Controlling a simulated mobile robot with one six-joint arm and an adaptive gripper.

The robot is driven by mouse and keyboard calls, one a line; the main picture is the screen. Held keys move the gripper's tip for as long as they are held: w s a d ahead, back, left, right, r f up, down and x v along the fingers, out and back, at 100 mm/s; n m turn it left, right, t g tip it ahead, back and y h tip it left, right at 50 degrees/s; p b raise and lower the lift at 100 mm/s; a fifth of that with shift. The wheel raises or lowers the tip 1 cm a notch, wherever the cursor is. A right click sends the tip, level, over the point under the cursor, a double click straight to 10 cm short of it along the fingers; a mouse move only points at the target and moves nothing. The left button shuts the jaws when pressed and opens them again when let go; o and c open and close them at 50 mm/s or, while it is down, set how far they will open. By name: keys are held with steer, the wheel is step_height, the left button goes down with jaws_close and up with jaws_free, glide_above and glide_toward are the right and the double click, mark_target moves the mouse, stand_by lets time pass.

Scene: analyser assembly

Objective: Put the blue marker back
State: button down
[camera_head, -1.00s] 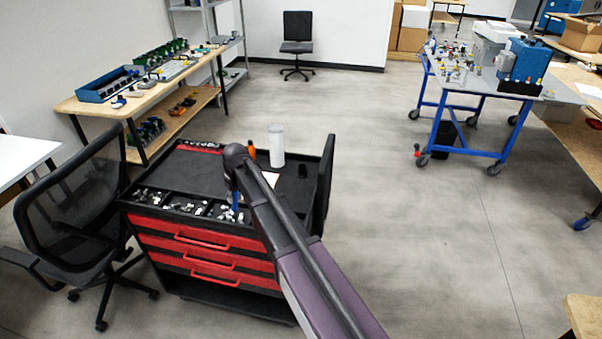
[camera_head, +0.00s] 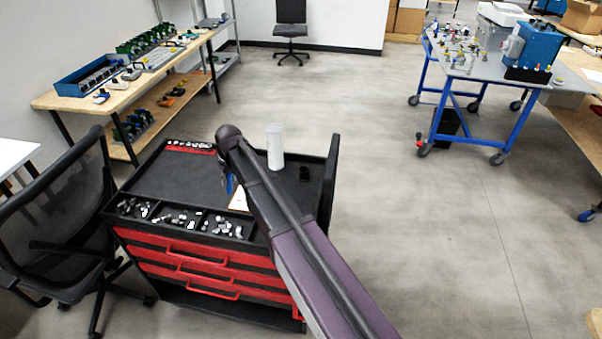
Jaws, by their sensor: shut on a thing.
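The blue marker (camera_head: 229,184) hangs below the end of my arm, over the tool cart's top (camera_head: 172,180); only a small blue part of it shows. My gripper (camera_head: 226,172) is shut on it, with the fingers small and mostly hidden by my dark wrist. A small black cup (camera_head: 304,173) stands on the right part of the cart top, to the right of my arm. I cannot tell whether the marker touches the cart.
A white cylinder (camera_head: 275,146) stands on the cart behind my arm. A pale sheet (camera_head: 239,200) lies partly under the arm. Front trays (camera_head: 182,219) hold small parts. A black chair (camera_head: 65,205) is at left, a blue-framed table (camera_head: 480,75) at right. Floor between is open.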

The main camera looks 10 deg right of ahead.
steer(key=shift+w, duration=0.4)
steer(key=shift+d, duration=0.1)
